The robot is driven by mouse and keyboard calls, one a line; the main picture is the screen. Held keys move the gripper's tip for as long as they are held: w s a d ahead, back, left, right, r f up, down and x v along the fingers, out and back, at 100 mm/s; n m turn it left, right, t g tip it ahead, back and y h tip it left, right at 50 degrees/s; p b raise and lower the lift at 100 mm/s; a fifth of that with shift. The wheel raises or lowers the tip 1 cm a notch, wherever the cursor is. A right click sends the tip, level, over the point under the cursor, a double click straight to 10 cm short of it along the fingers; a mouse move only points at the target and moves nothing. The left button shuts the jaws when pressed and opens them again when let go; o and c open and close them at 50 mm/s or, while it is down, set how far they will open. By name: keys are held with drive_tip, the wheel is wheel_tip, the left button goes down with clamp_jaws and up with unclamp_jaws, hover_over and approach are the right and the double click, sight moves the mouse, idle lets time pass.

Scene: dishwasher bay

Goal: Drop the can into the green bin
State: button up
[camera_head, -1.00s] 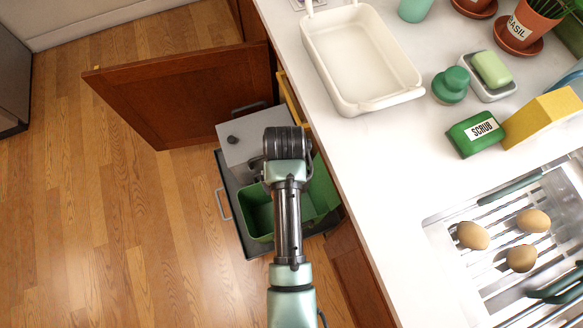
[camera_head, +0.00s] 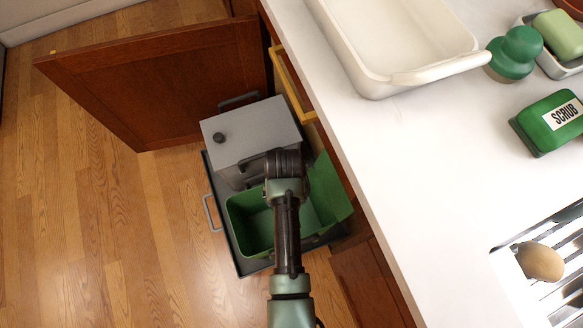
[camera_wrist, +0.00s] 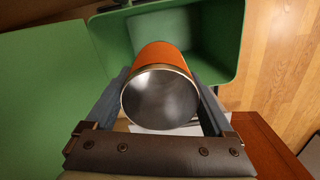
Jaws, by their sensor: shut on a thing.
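My gripper (camera_wrist: 166,100) is shut on an orange can (camera_wrist: 158,57), with a finger on each side. The can's bare metal round end faces the wrist camera. The green bin (camera_wrist: 222,77) lies open beyond the can in the wrist view, and the can's far end overlaps its opening. In the head view the green bin (camera_head: 238,222) sits in a pulled-out tray, with its green lid (camera_head: 326,188) raised on the right. My wrist is above the bin there and hides part of it. The can cannot be made out in the head view.
A grey bin with a lid (camera_head: 250,132) stands behind the green bin in the dark tray (camera_head: 236,262). An open cabinet door (camera_head: 155,80) is at the left. The white counter (camera_head: 400,170) edge runs close on the right. Wood floor (camera_head: 110,240) is clear at left.

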drive_tip(key=shift+f+b, duration=2.1)
drive_tip(key=shift+f, duration=0.15)
drive_tip(key=o, duration=1.1)
wheel_tip(320, 180, up, 13)
drive_tip(key=p, duration=0.5)
